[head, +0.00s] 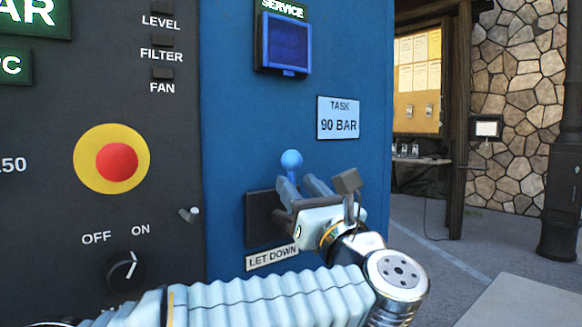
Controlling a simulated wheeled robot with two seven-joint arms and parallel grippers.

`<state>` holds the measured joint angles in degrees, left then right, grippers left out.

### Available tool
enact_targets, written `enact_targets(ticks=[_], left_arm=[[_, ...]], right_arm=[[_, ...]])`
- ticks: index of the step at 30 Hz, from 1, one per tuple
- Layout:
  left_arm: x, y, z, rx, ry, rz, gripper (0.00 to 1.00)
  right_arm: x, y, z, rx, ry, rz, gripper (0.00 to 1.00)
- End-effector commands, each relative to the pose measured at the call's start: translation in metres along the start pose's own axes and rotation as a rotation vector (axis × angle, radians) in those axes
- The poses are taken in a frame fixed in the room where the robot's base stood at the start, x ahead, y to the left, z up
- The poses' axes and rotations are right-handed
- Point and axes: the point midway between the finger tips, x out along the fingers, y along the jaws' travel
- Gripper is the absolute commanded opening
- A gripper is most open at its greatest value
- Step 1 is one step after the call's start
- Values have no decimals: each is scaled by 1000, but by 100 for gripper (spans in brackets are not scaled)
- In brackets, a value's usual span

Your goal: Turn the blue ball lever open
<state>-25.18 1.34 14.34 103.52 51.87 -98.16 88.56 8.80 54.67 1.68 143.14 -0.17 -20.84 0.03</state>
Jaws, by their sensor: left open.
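The blue ball lever (291,160) stands out from a dark plate (259,220) on the blue panel, above a "LET DOWN" label. Its ball is at the top and its thin stem runs down behind my fingers. My left gripper (303,184) is open, with its fingers at the stem just below the ball. I cannot tell whether the fingers touch the stem. The gripper hides the lower stem and part of the plate. My right gripper is not in view.
A red stop button (117,161) on a yellow disc, an OFF/ON knob (124,268) and a small toggle (189,214) sit on the dark panel at left. A "TASK 90 BAR" sign (338,118) and a blue-framed service box (284,45) are above the lever. Open floor lies right.

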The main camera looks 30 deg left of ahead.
Motion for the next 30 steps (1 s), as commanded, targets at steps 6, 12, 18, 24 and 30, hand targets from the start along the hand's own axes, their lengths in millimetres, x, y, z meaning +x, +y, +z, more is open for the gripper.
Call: enact_targets(ticks=[6, 12, 18, 24, 30], left_arm=[[30, 0, 1, 2, 0, 1, 41], [36, 0, 0, 2, -1, -1, 41], [36, 0, -1, 2, -1, -1, 37], [35, 0, 0, 2, -1, -1, 6], [35, 0, 1, 0, -3, -1, 0]], right_arm=[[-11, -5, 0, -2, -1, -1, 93], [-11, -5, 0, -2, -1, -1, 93], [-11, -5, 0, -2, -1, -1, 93], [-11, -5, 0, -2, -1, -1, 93], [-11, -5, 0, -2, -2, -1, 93]])
